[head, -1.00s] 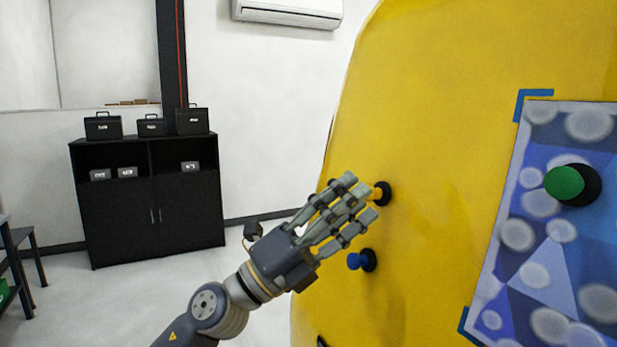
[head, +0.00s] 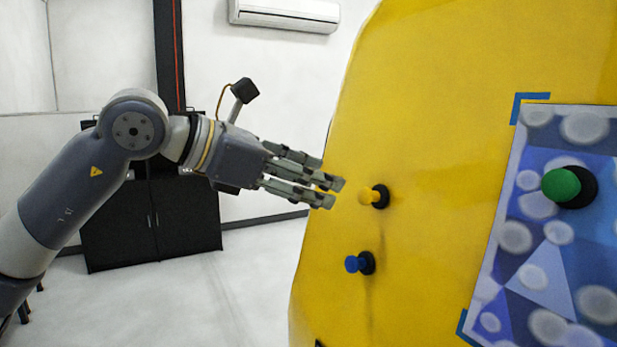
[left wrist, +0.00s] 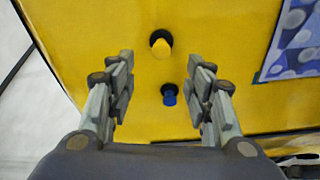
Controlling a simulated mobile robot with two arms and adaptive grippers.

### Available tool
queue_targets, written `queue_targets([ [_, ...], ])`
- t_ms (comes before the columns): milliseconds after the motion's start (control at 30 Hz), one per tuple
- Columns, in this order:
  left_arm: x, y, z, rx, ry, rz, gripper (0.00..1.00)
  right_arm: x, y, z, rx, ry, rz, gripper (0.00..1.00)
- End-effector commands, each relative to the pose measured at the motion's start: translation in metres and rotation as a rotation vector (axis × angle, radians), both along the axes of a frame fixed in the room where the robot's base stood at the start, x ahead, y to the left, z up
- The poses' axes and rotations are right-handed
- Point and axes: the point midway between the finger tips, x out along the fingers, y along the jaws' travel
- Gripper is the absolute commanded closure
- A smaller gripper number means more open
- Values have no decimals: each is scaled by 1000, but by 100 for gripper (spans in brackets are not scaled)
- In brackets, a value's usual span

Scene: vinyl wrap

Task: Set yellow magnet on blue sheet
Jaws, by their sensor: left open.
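The yellow magnet (head: 370,196), a knob on a black round base, sticks to the yellow panel (head: 430,120). The blue patterned sheet (head: 535,250) lies on the panel at the right, with a green magnet (head: 562,184) on it. My left gripper (head: 335,192) is open and empty, its fingertips just left of the yellow magnet and apart from it. In the left wrist view the yellow magnet (left wrist: 160,45) shows ahead, between and beyond the open fingers (left wrist: 165,85). My right gripper is not in view.
A blue magnet (head: 357,263) sits on the panel below the yellow one; it also shows between the fingers in the left wrist view (left wrist: 169,97). Blue tape (head: 528,103) marks the sheet's corner. A black cabinet (head: 150,235) stands behind my arm.

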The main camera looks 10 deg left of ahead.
Motion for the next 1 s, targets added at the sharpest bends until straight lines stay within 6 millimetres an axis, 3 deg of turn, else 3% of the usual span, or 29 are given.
queue_targets([
  [500,49,-63,-30,-3,5,-5,52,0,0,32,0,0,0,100],
  [1000,59,-74,-39,-4,3,-3,52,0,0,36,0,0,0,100],
])
